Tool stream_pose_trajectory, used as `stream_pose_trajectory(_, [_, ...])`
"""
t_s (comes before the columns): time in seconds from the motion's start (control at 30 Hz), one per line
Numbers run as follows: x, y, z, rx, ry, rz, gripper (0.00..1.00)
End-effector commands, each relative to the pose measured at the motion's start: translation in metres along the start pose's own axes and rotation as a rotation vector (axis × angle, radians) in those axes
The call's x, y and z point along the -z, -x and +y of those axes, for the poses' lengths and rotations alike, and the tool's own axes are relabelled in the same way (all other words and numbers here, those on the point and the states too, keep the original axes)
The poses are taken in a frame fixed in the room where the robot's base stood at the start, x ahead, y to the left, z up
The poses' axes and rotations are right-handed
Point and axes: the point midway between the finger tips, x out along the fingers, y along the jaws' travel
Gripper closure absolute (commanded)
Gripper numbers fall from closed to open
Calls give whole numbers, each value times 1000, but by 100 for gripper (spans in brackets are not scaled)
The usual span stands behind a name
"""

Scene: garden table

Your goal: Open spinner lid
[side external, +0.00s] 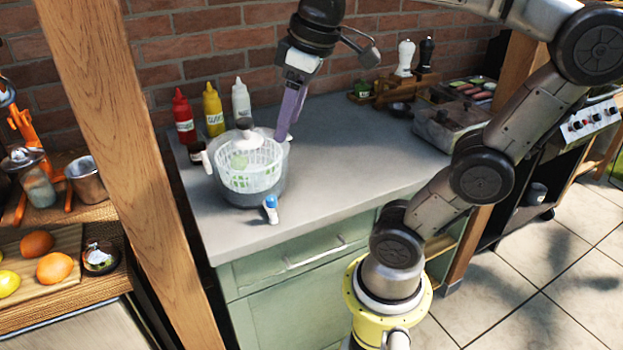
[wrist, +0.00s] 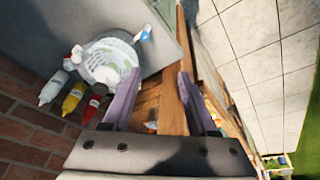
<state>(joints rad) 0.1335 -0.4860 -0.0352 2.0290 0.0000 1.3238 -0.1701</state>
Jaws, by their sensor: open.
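The salad spinner (side external: 251,172) stands on the grey counter, a clear bowl with a white basket inside and some green showing through.
Red (side external: 183,117), yellow (side external: 213,110) and white (side external: 241,100) bottles stand close behind the spinner. A small blue and white bottle (side external: 271,209) is in front, near the counter edge. A wooden post (side external: 125,150) rises at left.

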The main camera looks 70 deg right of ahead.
Motion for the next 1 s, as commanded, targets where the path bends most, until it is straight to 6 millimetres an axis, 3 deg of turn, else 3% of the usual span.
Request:
stream_pose_trajectory(0.5, [-61, -57, -31, 32, 29, 118, 41])
stream_pose_trajectory(0.7, [-69, -73, -33, 34, 5, 134, 41])
stream_pose_trajectory(1.0, [-70, -77, -33, 35, 0, 139, 41])
